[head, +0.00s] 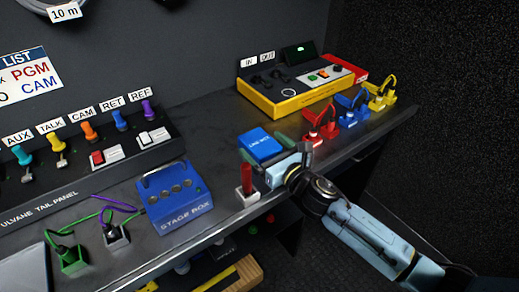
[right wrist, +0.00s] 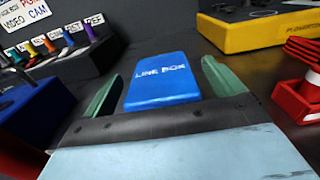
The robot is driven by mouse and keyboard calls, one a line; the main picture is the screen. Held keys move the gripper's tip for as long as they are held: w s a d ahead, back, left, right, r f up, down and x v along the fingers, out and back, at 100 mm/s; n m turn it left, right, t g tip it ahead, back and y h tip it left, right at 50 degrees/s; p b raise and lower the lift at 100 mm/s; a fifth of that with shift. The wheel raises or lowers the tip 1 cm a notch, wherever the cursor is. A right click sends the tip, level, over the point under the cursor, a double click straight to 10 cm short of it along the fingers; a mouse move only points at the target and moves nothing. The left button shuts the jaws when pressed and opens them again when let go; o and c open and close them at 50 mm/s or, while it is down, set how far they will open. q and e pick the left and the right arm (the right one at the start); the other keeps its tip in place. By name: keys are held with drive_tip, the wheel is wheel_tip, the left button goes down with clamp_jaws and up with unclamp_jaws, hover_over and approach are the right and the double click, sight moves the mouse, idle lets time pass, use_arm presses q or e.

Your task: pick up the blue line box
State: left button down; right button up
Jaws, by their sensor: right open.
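The blue line box (head: 260,145) lies on the dark bench, right of the stage box and in front of the yellow unit. Its label "LINE BOX" reads upright in the right wrist view (right wrist: 160,80). My right gripper (head: 268,147) is at the box, with its arm coming in from the lower right. In the right wrist view its two green fingers (right wrist: 160,84) are open, one on each side of the box. A gap shows between each finger and the box, so it is not gripped. My left gripper is in neither view.
A blue stage box (head: 175,200) stands to the left, with a red-handled switch (head: 246,184) near the bench's front edge. A yellow and red unit (head: 300,88) stands behind. Red (head: 320,128), blue and yellow cabled connectors stand to the right.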

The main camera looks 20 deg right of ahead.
drive_tip(key=shift+w+a, duration=0.15)
drive_tip(key=shift+w, duration=0.3)
drive_tip(key=c, duration=1.2)
drive_tip(key=shift+r, duration=0.1)
drive_tip(key=shift+c, duration=0.3)
drive_tip(key=shift+r, duration=0.15)
